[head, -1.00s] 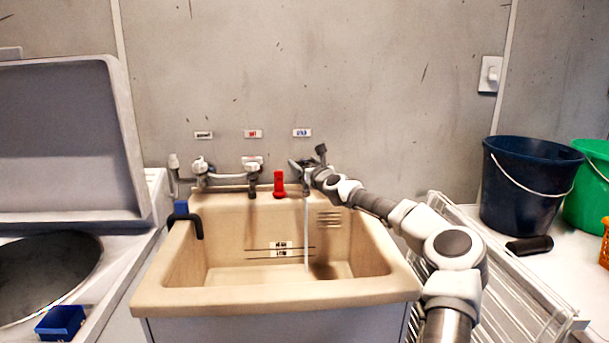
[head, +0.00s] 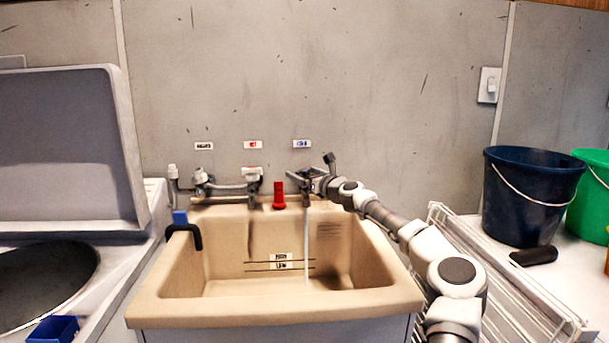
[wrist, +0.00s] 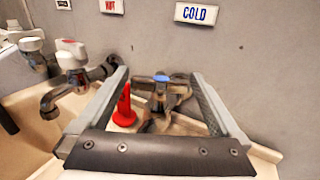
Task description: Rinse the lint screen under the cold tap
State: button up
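The cold tap (wrist: 162,92) has a blue-marked top and stands under the COLD label (wrist: 196,13). My gripper (wrist: 160,74) is open, with one finger on each side of the tap's top; I cannot tell whether they touch it. In the head view my gripper (head: 308,178) is at the right end of the tap row. A thin stream of water (head: 306,245) falls from there into the beige sink (head: 200,312). I cannot make out a lint screen in either view.
The hot tap (wrist: 70,68) and a red upright piece (head: 279,194) are left of the cold tap. A black hook-shaped piece (head: 186,233) hangs on the sink's left rim. A white wire rack (head: 500,265), blue bucket (head: 520,205) and green bucket (head: 592,200) are at right.

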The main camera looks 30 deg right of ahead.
jog(key=shift+s, duration=0.1)
jog(key=s+p, duration=0.1)
jog(key=s, duration=1.6)
jog(key=shift+s+d+p, duration=0.15)
jog(key=shift+d+p, duration=0.05)
jog(key=shift+p, duration=0.2)
